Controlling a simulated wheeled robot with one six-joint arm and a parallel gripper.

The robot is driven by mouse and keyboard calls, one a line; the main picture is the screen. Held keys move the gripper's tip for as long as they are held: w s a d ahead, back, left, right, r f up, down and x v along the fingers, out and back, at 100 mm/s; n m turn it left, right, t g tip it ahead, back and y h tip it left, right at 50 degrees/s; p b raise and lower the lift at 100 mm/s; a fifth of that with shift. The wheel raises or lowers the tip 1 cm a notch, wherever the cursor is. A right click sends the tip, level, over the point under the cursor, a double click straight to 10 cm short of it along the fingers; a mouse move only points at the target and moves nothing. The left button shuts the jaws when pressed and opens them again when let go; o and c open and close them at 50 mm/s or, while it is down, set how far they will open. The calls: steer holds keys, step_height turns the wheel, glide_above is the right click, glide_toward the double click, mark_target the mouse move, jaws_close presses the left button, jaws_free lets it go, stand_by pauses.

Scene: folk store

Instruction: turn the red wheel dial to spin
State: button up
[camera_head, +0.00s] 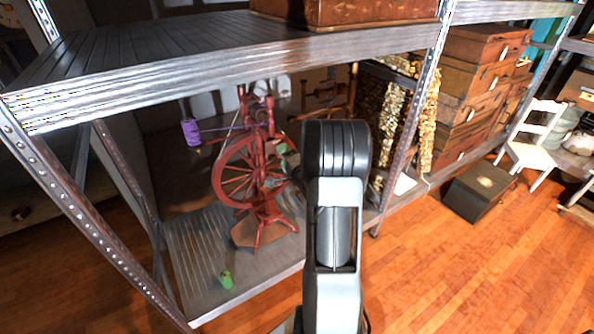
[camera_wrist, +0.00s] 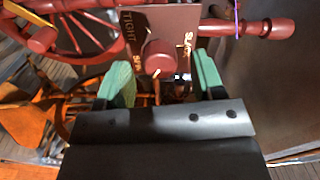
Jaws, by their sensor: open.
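A red spinning wheel (camera_head: 245,172) stands on the lower shelf in the head view, left of my arm. In the wrist view, its round red dial (camera_wrist: 160,57) sticks out of a dark red panel (camera_wrist: 184,20). The panel bears the words TIGHT, SLACK and a partly hidden third word at lower left. My gripper (camera_wrist: 163,75) is open, with its green fingers on either side of the dial's lower part and a gap showing on both sides. The spoked wheel (camera_wrist: 75,32) is at upper left. In the head view my arm hides most of the gripper.
A metal upper shelf (camera_head: 180,62) overhangs the spinning wheel, with a slanted post (camera_head: 412,115) at its right. A purple spool (camera_head: 191,132) is at left; a green spool (camera_head: 226,279) is on the lower shelf. Open wooden floor (camera_head: 450,270) lies at right.

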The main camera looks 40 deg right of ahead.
steer(key=s+a, duration=0.1)
steer(key=s, duration=0.9)
steer(key=shift+s+a+b, duration=0.2)
steer(key=shift+b, duration=0.1)
